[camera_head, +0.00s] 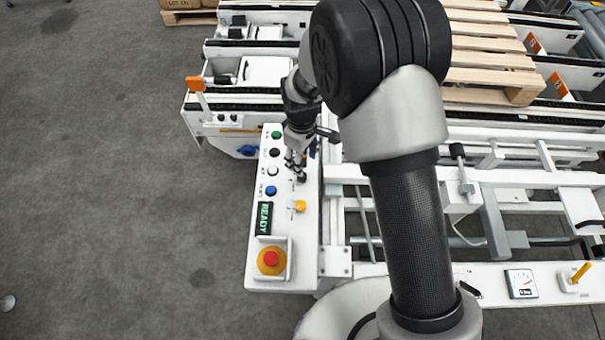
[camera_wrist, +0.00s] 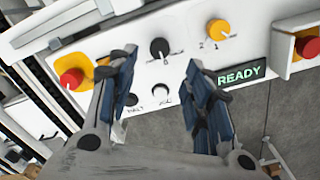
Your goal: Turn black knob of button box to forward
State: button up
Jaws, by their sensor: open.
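The button box (camera_head: 255,275) is a white panel in the lower left-centre of the head view. The black knob (camera_wrist: 159,47) is round with a pale pointer mark, and numbers are printed beside it. In the head view the black knob (camera_head: 301,178) is small, right beside my fingertips. My gripper (camera_head: 295,165) is over the panel's right column. In the wrist view my gripper (camera_wrist: 161,59) is open and empty, with the knob between its fingertips in the picture. I cannot tell how far the tips are above the panel. The knob's exact setting is too small to read.
A yellow knob (camera_wrist: 218,29) is next to the black one. A READY display (camera_wrist: 240,75) and a red emergency stop (camera_head: 270,259) are nearby. A white button (camera_wrist: 160,90) lies between the fingers in the wrist view. Conveyor frames and wooden pallets (camera_head: 490,60) stand behind.

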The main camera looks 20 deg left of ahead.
aim_at(302, 178)
notch_tip(302, 178, down, 9)
jog(key=shift+r+b, duration=0.1)
jog(key=shift+b, duration=0.95)
jog(key=shift+c, duration=0.3)
jog(key=c, duration=1)
